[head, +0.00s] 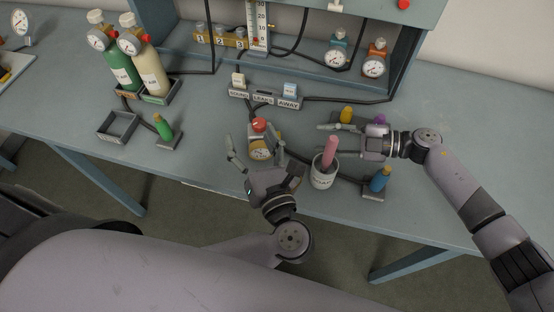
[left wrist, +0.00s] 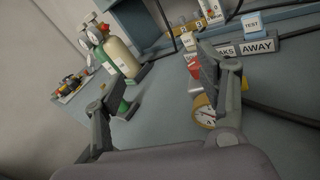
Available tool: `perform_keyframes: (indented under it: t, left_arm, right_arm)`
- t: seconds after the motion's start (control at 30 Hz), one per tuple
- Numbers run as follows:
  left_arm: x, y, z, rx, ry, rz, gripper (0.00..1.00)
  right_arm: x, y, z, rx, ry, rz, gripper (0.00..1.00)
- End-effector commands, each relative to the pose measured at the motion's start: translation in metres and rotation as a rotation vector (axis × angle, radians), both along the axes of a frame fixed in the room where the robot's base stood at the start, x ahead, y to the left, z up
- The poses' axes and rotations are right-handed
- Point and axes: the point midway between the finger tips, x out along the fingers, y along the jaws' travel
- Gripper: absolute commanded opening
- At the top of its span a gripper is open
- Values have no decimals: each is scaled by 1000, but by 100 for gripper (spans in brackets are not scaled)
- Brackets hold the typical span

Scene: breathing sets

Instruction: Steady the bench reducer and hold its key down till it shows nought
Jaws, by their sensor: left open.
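The bench reducer (head: 260,153) stands on the bench, a brass-rimmed dial with a red and white top (head: 259,125), probably its key. In the left wrist view the reducer's dial (left wrist: 204,116) is partly hidden behind my right-hand finger; the needle is too small to read. My left gripper (head: 256,148) is open, its fingers apart on either side of the reducer in the head view; I cannot tell whether they touch it. My right gripper (head: 320,140) is open, its fingers pointing left above the bench, right of the reducer and apart from it.
Behind are a labelled block (head: 265,97), hoses and a gauge cabinet. Green and cream cylinders (head: 150,75) stand left.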

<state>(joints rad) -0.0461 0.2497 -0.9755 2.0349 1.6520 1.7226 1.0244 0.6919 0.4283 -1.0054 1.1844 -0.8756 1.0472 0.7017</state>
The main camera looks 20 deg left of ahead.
Motion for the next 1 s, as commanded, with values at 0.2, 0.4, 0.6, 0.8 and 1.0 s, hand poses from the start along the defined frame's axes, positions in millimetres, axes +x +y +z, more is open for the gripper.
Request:
perform_keyframes:
  t: [0.2,0.4,0.6,0.8,1.0]
  left_arm:
    - [-20,-57,-5,-391,6,-8,66]
    - [-20,-61,-9,-426,25,-8,66]
    - [5,-41,-18,-419,22,-8,66]
    - [36,-17,-30,-416,22,-8,66]
    - [66,6,-41,-416,22,-6,66]
  right_arm:
    - [0,0,0,0,0,0,33]
    - [0,0,0,0,0,0,33]
    - [0,0,0,0,0,0,33]
    - [0,0,0,0,0,0,33]
    - [0,0,0,0,0,0,33]
